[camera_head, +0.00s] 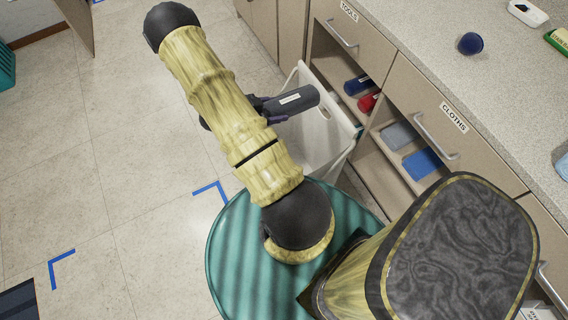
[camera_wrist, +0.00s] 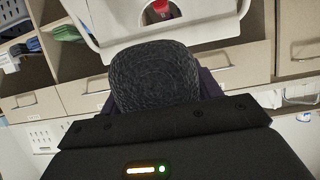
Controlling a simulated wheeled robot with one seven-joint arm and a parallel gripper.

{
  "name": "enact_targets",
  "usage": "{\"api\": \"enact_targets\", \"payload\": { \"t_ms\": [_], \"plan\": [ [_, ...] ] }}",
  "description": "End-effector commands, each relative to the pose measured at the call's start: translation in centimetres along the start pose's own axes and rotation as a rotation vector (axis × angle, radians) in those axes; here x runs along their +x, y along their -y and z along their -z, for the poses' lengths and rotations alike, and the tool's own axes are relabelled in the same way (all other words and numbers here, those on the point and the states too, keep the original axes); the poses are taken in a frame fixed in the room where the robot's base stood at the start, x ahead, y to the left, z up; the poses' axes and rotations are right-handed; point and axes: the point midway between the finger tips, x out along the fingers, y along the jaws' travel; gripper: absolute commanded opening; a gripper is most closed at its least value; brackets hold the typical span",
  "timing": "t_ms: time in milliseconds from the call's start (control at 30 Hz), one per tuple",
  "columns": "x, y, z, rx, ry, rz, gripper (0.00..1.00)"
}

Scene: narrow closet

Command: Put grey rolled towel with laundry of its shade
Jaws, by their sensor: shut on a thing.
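The grey rolled towel (camera_head: 298,101), dark with a white label, is in my gripper (camera_head: 270,112). In the head view it sticks out to the right of my arm, over or beside the top of a white hamper (camera_head: 340,148). I cannot tell its exact height above the rim. My arm hides part of the gripper. In the wrist view the towel's round end (camera_wrist: 155,78) fills the middle, just below the hamper's rim (camera_wrist: 205,34) in the picture. A red thing (camera_wrist: 161,9) shows at the hamper's opening; whether it is inside is unclear.
Open shelves beside the hamper hold a blue roll (camera_head: 357,84), a red roll (camera_head: 368,102), a folded grey cloth (camera_head: 398,135) and a folded blue cloth (camera_head: 424,162). A drawer labelled CLOTHS (camera_head: 440,110) is above. The floor at left is mostly clear, with blue tape marks (camera_head: 62,268).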

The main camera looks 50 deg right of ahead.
Motion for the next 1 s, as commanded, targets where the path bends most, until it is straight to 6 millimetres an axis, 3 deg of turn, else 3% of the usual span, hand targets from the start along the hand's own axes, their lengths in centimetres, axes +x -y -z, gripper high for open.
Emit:
{"api": "enact_targets", "payload": {
  "t_ms": [300,333,433,767,1000],
  "plan": [
    [0.1,0.0,-0.1,0.0,-0.001,0.0,0.34],
    [0.1,0.0,-0.1,0.0,-0.001,0.0,0.69],
    [0.1,0.0,-0.1,0.0,-0.001,0.0,0.89],
    [-0.1,0.0,-0.2,0.0,0.0,0.0,0.89],
    [-2.6,0.1,-0.2,0.0,0.0,0.003,0.89]
  ]
}}
